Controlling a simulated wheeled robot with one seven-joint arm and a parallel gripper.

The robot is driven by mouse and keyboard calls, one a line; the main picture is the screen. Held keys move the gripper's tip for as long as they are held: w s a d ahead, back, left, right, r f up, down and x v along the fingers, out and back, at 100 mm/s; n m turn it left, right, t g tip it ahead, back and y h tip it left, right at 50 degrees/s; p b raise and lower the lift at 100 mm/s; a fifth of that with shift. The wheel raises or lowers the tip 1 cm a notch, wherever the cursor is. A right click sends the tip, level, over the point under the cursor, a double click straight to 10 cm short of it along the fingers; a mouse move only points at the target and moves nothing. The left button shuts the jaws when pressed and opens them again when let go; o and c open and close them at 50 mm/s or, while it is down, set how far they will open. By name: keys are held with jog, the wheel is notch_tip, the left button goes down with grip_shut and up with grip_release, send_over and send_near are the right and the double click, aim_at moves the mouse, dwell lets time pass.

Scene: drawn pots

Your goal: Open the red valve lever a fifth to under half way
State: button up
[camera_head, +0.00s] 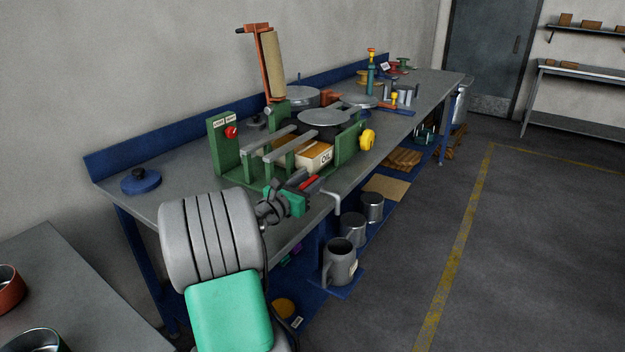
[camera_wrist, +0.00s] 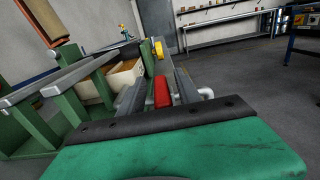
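The red valve lever (camera_head: 310,184) shows at the front edge of the workbench, just by my gripper (camera_head: 303,180) and near a bent grey spout (camera_head: 334,196). In the wrist view the red lever (camera_wrist: 162,93) stands between the two grey fingers of my gripper (camera_wrist: 162,88). The fingers appear open around it, with narrow gaps at the sides; contact is hard to judge. The bent spout (camera_wrist: 206,92) is just right of the right finger. The valve body and the lever's base are hidden behind my gripper.
A green stand (camera_head: 223,146) with rails holds a box marked OIL (camera_head: 315,158) close behind the lever. A yellow knob (camera_head: 367,139) sits at its right end. Grey mugs (camera_head: 339,262) stand below on the blue lower shelf. The floor on the right is clear.

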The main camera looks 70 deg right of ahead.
jog(key=shift+s+d, duration=0.1)
jog(key=shift+d, duration=0.75)
jog(key=shift+c, duration=0.2)
grip_shut()
dwell(0.5)
